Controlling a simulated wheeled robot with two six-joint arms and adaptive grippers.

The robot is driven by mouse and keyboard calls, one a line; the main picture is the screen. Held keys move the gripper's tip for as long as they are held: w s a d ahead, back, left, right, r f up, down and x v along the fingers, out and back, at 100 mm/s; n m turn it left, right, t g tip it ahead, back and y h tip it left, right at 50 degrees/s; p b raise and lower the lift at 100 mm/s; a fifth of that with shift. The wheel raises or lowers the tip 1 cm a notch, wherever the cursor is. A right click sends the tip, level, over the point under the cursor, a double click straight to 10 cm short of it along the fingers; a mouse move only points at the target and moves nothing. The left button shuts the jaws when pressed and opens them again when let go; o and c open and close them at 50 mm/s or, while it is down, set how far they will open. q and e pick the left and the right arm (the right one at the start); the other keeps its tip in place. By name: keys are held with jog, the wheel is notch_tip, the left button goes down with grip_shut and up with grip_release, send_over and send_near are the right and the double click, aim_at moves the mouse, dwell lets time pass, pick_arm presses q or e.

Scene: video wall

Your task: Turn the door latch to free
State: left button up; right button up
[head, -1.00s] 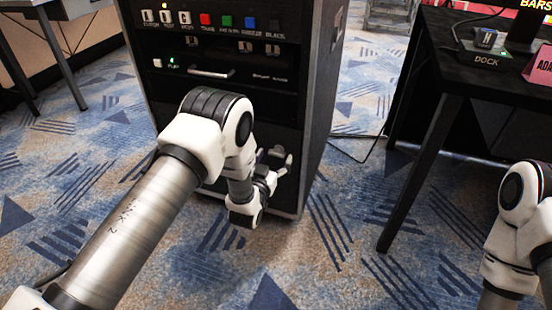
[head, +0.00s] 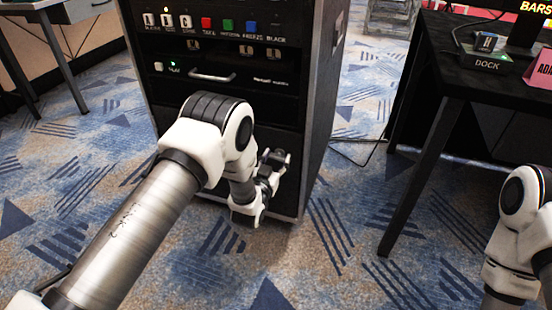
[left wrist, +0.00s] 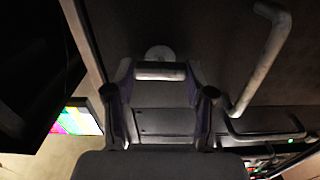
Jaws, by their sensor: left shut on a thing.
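The door latch (left wrist: 160,71) shows in the left wrist view as a pale bar in front of a round plate on a dark panel. My left gripper (left wrist: 160,76) has a finger at each end of the bar and is shut on it. In the head view my left gripper (head: 275,160) is low at the front of the black rack cabinet (head: 315,110), near its right edge. The latch cannot be made out clearly there, behind the gripper. My right arm shows at the right edge of the head view, but its gripper is out of the picture.
A bent pull handle (left wrist: 262,65) stands out from the panel right of the latch in the left wrist view. Above my arm, the rack has colored buttons (head: 228,25) and a drawer handle (head: 212,76). A black table (head: 450,100) stands to the right, with carpet free between.

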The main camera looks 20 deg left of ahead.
pick_arm(q)
jog(key=m+p, duration=0.1)
jog(key=m, duration=0.2)
jog(key=shift+d+p, duration=0.1)
jog(key=shift+p, duration=0.2)
jog(key=m+p, duration=0.1)
jog(key=m, duration=0.4)
jog(key=m+p, duration=0.1)
jog(key=m, duration=0.3)
jog(key=shift+d+f+m, duration=0.1)
jog(key=shift+m, duration=0.2)
jog(key=m+p, duration=0.1)
jog(key=m, duration=0.3)
jog(key=shift+f+m, duration=0.15)
jog(key=shift+m, duration=0.15)
jog(key=o, duration=1.2)
jog(key=shift+c, duration=0.2)
